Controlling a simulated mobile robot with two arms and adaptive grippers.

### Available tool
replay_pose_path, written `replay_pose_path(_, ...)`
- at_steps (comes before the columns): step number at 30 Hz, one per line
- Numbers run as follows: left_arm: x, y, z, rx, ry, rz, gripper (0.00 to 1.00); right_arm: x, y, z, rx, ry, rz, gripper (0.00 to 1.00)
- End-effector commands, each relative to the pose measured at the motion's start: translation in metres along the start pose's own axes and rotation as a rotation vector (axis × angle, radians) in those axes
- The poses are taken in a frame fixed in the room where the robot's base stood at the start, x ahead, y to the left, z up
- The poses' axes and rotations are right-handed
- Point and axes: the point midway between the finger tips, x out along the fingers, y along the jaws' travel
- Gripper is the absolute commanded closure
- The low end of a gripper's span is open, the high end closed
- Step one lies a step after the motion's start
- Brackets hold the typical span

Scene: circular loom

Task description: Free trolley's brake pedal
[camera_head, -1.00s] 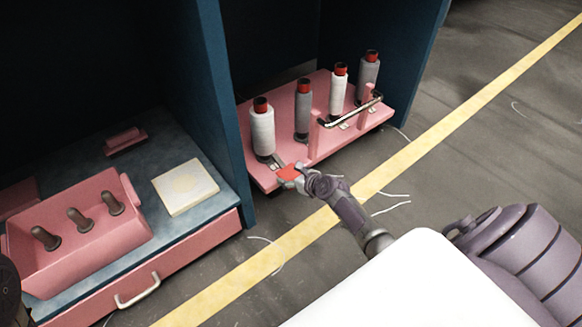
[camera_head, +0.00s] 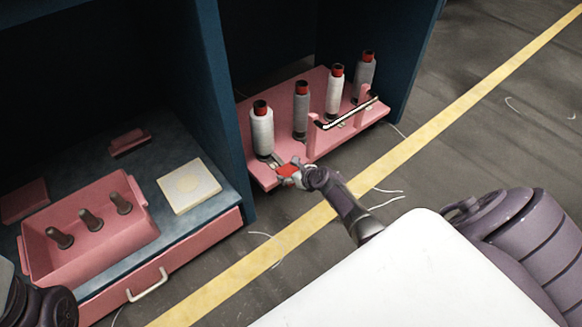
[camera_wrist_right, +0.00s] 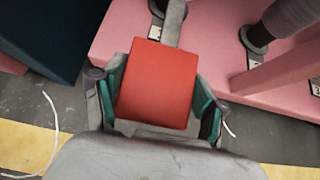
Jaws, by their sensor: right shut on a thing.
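The pink trolley (camera_head: 322,150) stands partly inside the blue bay, with several spools upright on it and a metal handle (camera_head: 347,113) at its front. Its red brake pedal (camera_head: 286,170) sticks out at the near left corner on a grey lever; the pedal (camera_wrist_right: 158,84) fills the middle of the right wrist view. My right gripper (camera_head: 290,174) is shut on the pedal, with its teal-padded fingers (camera_wrist_right: 162,98) on either side of it. My left arm shows only as a dark part at the lower left; its gripper is not in view.
A blue partition (camera_head: 226,110) stands just left of the trolley. Left of it, a blue-topped bench holds a pink tray (camera_head: 135,245) with pegs and a cream square pad (camera_head: 189,186). Open floor with a yellow line (camera_head: 400,160) lies in front, with loose threads.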

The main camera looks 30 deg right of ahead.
Motion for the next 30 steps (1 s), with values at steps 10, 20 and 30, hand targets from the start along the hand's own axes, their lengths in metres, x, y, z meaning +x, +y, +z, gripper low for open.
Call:
replay_pose_path(10,0.0009,0.0001,0.0,-0.001,-0.001,0.0,0.6,-0.0013,-0.0058,0.0131,0.003,-0.024,-0.012,0.9)
replay_pose_path(20,0.001,0.0,0.0,-0.001,0.0,0.0,0.6,-0.0012,-0.0056,0.013,0.003,-0.023,-0.012,0.23)
replay_pose_path(30,0.0006,0.0,-0.0001,0.0,0.0,0.0,0.6,-0.0005,-0.0022,0.0066,0.001,-0.012,-0.005,0.02)
